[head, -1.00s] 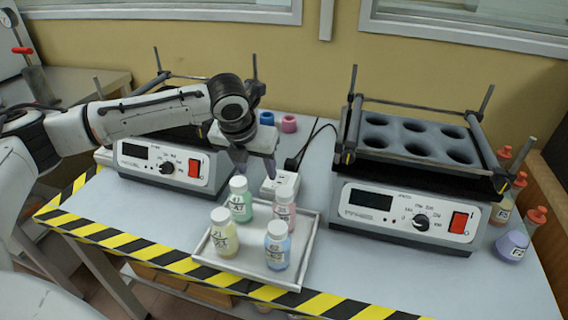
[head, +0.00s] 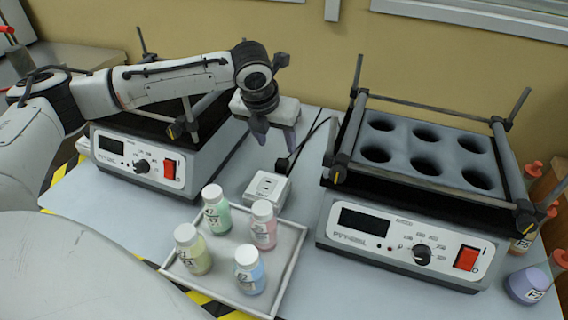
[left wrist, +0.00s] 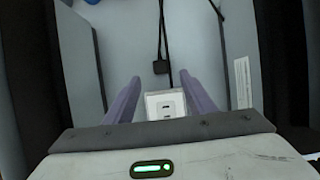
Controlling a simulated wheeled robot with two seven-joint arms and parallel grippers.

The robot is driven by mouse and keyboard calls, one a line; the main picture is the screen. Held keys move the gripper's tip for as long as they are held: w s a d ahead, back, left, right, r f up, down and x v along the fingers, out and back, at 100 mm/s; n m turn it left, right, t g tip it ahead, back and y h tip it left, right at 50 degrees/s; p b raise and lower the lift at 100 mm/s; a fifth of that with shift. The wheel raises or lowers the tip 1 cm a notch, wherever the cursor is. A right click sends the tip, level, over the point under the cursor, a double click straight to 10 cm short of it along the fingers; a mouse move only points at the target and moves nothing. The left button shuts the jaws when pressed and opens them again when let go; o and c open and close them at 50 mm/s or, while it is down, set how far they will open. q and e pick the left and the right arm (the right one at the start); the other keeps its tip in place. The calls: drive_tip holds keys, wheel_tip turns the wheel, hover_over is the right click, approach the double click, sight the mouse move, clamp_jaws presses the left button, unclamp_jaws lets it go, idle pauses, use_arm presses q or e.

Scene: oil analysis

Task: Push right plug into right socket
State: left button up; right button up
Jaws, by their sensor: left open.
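A white socket block (head: 268,188) stands on the table between the two machines, behind the bottle tray. It also shows in the left wrist view (left wrist: 166,104), with two dark slots. A black plug (head: 283,164) on a black cord lies just behind the block; it is in the left wrist view too (left wrist: 160,67). A second thin cord runs beside it, its end unclear. I cannot tell whether the plug touches the block. My left gripper (head: 276,145) is open and empty, pointing down above the plug and block. In the left wrist view its fingers (left wrist: 160,95) flank the block. My right gripper is out of view.
A tray (head: 291,262) with several capped bottles stands in front of the block. A left machine (head: 138,163) and a right machine (head: 400,240) flank it. Loose bottles (head: 527,285) stand at the far right. Some table between the machines is clear.

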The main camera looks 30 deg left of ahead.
use_arm(q)
hover_over(281, 163)
drive_tip(key=s, duration=0.1)
wheel_tip(281, 163, down, 5)
drive_tip(key=shift+s+d+r+b, duration=0.1)
drive_tip(key=shift+s+b, duration=0.05)
drive_tip(key=shift+b, duration=0.3)
drive_tip(key=x, duration=0.3)
drive_tip(key=b+x, duration=0.1)
drive_tip(key=x, duration=0.1)
drive_tip(key=shift+s+d+f, duration=0.1)
drive_tip(key=shift+s+f, duration=0.2)
drive_tip(key=shift+s, duration=0.05)
drive_tip(key=c, duration=1.1)
wheel_tip(281, 163, up, 10)
drive_tip(key=shift+r+p, duration=0.1)
drive_tip(key=shift+p, duration=0.7)
